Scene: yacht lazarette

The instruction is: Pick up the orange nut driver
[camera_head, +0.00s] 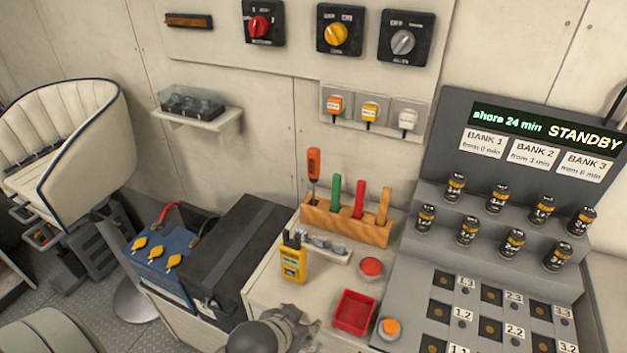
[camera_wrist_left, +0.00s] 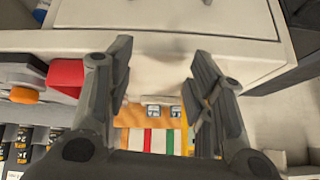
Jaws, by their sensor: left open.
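The orange nut driver (camera_head: 314,165) stands upright, handle up, in the left end of a wooden rack (camera_head: 345,221) on the bench. Green (camera_head: 335,196), red (camera_head: 360,200) and tan (camera_head: 384,205) handles stand to its right. My left gripper (camera_head: 293,322) is at the bottom of the head view, nearer than the rack and apart from it. In the left wrist view its two fingers (camera_wrist_left: 162,65) are spread, with nothing between them. The rack (camera_wrist_left: 130,135) shows beyond them there; I cannot make out the nut driver in that view. My right gripper is not in view.
A yellow meter (camera_head: 293,263) stands in front of the rack. A red tray (camera_head: 355,311), a red button (camera_head: 371,268) and an orange button (camera_head: 390,327) lie right of it. A grey battery console (camera_head: 410,262) rises at the right; a black box (camera_head: 240,250) stands left.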

